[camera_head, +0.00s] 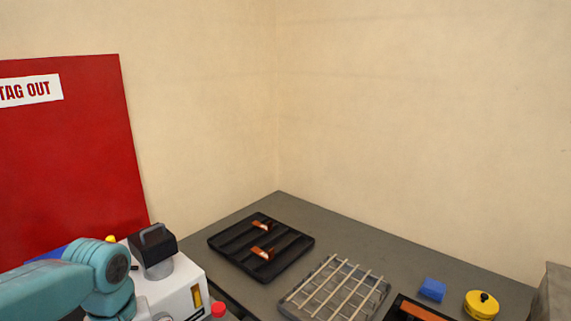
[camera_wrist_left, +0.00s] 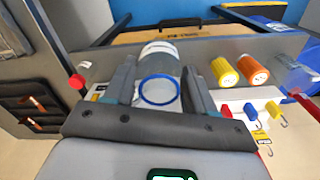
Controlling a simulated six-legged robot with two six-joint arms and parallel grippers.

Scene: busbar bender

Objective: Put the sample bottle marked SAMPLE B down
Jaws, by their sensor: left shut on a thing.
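No lettering on the bottle is readable. I cannot tell whether the bottle touches a surface beneath it. In the head view, my teal left arm comes in at the lower left, and the bottle cannot be made out there. My right gripper is in neither view.
A white machine (camera_head: 183,296) with a red button (camera_head: 218,309) stands beside the arm. On the grey bench lie a black tray (camera_head: 228,248) with copper pieces, a wire rack (camera_head: 330,292), a blue block (camera_head: 432,289) and a yellow round item (camera_head: 481,305).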

